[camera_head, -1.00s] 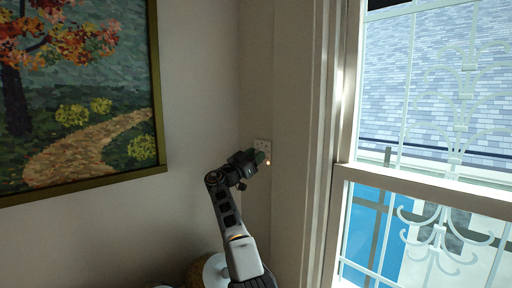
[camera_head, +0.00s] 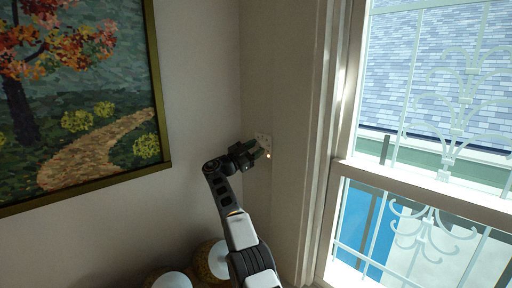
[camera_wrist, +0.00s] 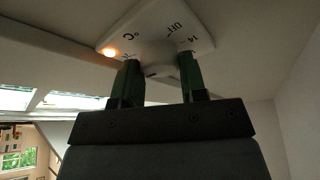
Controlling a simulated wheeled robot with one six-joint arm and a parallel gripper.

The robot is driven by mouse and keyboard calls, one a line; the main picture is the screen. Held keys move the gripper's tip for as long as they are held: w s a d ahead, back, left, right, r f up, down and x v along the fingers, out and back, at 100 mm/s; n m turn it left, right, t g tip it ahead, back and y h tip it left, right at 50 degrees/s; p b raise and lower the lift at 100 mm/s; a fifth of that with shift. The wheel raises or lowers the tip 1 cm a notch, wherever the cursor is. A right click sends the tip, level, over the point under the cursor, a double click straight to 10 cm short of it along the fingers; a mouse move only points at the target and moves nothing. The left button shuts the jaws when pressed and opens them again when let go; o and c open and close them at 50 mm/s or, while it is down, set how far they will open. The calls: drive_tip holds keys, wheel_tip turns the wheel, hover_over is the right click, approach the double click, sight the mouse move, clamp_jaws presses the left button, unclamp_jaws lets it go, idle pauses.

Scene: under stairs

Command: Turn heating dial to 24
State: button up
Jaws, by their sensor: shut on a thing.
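The heating dial plate is white and fixed to the wall beside the window; in the head view the plate (camera_head: 263,141) is partly hidden behind my gripper (camera_head: 258,150). In the wrist view the plate (camera_wrist: 193,22) carries the marks "OFF", "14" and "°C" and a lit orange lamp (camera_wrist: 110,52). The round white dial knob (camera_wrist: 158,58) is between the two green fingers of my gripper (camera_wrist: 160,72), which is shut on it. One mark by the left finger is partly covered, and the dial's setting cannot be read.
A framed landscape painting (camera_head: 80,95) hangs on the wall to the left. A window with a white frame (camera_head: 345,130) is close on the right. Rounded objects with pale tops (camera_head: 172,281) stand below my arm.

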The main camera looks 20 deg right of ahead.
drive_tip(key=o, duration=0.9)
drive_tip(key=shift+o, duration=0.2)
drive_tip(key=shift+a+f, duration=0.1)
drive_tip(key=shift+a+f+b, duration=0.2)
drive_tip(key=shift+b, duration=0.2)
drive_tip(key=b+v, duration=0.5)
drive_tip(key=v, duration=0.8)
